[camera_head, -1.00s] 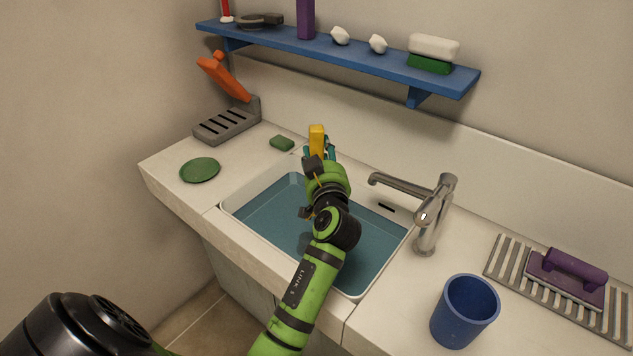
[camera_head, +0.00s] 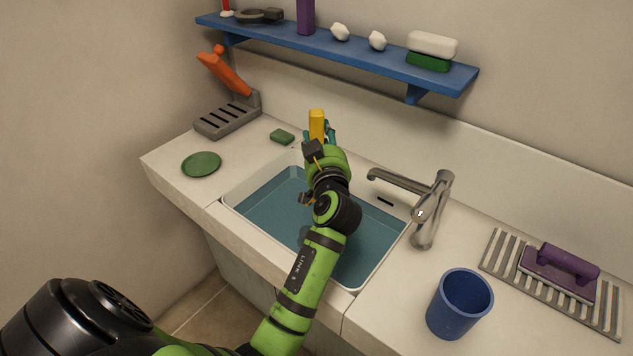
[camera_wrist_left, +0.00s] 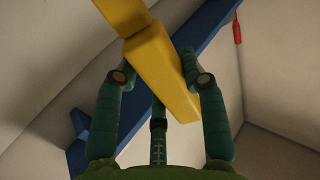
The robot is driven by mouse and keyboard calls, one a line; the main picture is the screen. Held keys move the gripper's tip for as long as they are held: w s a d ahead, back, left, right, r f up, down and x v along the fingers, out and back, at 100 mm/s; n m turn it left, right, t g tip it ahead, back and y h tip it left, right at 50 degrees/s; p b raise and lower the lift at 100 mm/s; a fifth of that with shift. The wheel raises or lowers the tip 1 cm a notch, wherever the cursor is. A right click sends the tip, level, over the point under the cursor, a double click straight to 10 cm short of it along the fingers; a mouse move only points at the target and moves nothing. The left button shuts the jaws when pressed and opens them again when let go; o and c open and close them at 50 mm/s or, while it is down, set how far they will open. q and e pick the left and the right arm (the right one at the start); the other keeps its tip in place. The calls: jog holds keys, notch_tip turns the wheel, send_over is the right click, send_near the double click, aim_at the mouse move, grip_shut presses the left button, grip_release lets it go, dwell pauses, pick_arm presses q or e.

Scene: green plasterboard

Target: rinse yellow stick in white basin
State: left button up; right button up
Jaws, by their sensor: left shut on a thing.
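The yellow stick (camera_head: 317,124) is held upright by my left gripper (camera_head: 320,140), above the back of the white basin (camera_head: 381,275). In the left wrist view the gripper's green fingers (camera_wrist_left: 160,88) are shut on the yellow stick (camera_wrist_left: 165,75), one on each side. The stick has a wider part near the top of that view. The basin is sunk in the counter and holds blue-green water (camera_head: 366,240). My left arm hides part of the basin, and the wrist hides the stick's lower part. My right gripper is not in view.
A metal tap (camera_head: 430,205) stands at the basin's right. A blue cup (camera_head: 460,305) and a purple-handled tool (camera_head: 560,270) on a striped rack (camera_head: 600,318) are further right. A green disc (camera_head: 201,164), a green block (camera_head: 282,136) and a grey slotted holder (camera_head: 227,120) are left. A blue shelf (camera_head: 350,56) hangs behind.

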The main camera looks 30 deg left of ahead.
aim_at(321, 121)
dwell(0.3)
pick_arm(q)
jog(key=shift+r+p, duration=1.9)
jog(key=shift+r, duration=0.7)
jog(key=shift+f, duration=0.1)
